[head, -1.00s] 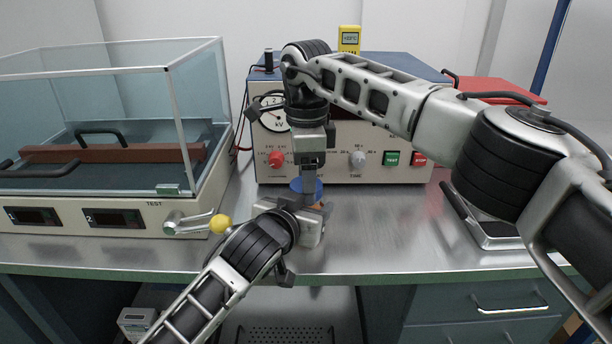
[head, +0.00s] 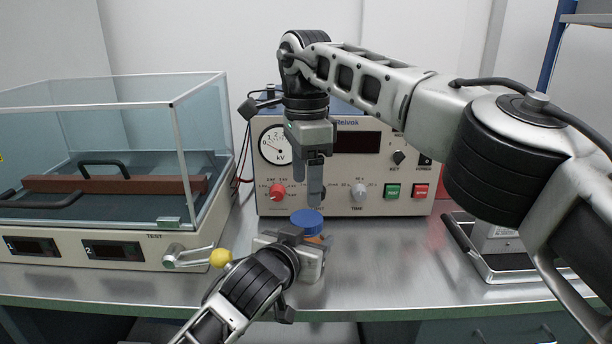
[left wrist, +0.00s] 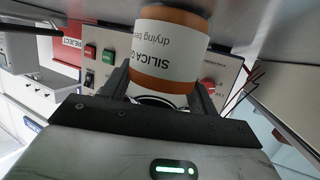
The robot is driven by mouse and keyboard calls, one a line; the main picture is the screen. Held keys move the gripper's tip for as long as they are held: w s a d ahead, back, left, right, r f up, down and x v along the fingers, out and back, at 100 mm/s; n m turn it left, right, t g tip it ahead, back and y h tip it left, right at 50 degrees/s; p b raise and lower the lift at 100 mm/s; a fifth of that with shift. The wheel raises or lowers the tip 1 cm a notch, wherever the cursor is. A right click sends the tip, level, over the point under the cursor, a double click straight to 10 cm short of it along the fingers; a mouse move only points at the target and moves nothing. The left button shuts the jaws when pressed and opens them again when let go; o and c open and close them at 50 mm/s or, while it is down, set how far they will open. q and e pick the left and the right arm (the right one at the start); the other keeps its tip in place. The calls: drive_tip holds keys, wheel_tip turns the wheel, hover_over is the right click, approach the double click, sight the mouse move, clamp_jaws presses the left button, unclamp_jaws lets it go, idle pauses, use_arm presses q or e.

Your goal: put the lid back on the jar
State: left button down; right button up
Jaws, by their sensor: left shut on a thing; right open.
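The jar is orange with a white "SILICA G… drying bea…" label. It fills the upper middle of the left wrist view (left wrist: 172,48), where its lettering is upside down. In the head view only a little orange (head: 319,239) shows. My left gripper (head: 306,246) is shut around the jar's side. The blue lid (head: 306,221) lies flat and looks level on top of the jar; the seam between them cannot be made out. My right gripper (head: 308,190) points down just above the lid, with its fingers apart and nothing between them.
The tester with dial and knobs (head: 370,190) stands close behind the grippers. A glass-covered test box (head: 110,235) is at left, its yellow-knobbed lever (head: 220,257) near my left gripper. A metal tray-like stand (head: 500,262) is at right. Bare bench (head: 400,265) lies between.

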sight(306, 217)
use_arm(q)
drive_tip(key=shift+f, duration=0.1)
use_arm(e)
drive_tip(key=shift+r+n, duration=0.7)
drive_tip(key=shift+r, duration=0.05)
drive_tip(key=shift+f, duration=0.1)
drive_tip(key=shift+f, duration=3.95)
drive_tip(key=shift+w, duration=0.1)
drive_tip(key=c, duration=1)
drive_tip(key=m, duration=0.3)
drive_tip(key=shift+m, duration=0.3)
